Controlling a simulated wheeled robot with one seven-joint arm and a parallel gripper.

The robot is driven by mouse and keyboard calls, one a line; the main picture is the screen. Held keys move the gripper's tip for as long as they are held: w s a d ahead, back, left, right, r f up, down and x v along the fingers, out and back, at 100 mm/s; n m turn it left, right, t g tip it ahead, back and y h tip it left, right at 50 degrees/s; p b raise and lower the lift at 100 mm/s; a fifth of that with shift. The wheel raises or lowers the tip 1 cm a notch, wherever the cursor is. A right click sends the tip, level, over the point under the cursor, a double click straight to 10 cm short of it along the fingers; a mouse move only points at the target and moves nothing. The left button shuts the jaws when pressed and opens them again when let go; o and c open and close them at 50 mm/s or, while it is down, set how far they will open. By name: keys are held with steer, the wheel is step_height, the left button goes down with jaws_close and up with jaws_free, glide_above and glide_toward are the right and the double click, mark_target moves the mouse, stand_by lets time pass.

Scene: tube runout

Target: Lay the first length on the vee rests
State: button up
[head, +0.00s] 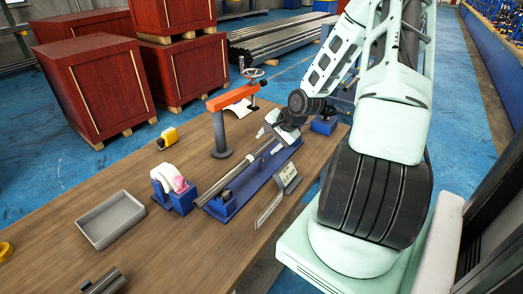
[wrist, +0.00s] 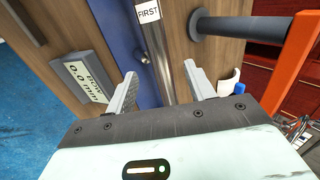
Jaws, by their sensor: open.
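A grey metal tube (head: 228,184) lies lengthwise along a long blue base (head: 222,207) on the wooden table. In the wrist view the tube (wrist: 158,50) carries a white label reading FIRST and runs beside the blue base (wrist: 121,30). My gripper (head: 270,132) is over the far part of the tube. In the wrist view my gripper (wrist: 162,84) is open, with one finger on each side of the tube and gaps between. I cannot tell what carries the tube, nor make out the vees clearly.
An orange arm on a grey post (head: 220,135) stands close left of my gripper. A small sign (head: 287,178) stands at the base's right side. A blue block with white and pink cloth (head: 172,190), a grey tray (head: 110,218) and a yellow item (head: 167,138) are further left.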

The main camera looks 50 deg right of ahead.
mark_target(262, 147)
steer(key=x, duration=0.5)
steer(key=shift+d, duration=0.2)
steer(key=shift+s, duration=0.1)
steer(key=c, duration=1.2)
steer(key=shift+r, duration=0.1)
jaws_close()
steer(key=shift+r, duration=0.1)
step_height(262, 147, up, 10)
steer(key=shift+p, duration=0.4)
steer(key=shift+o, duration=0.8)
jaws_free()
jaws_close()
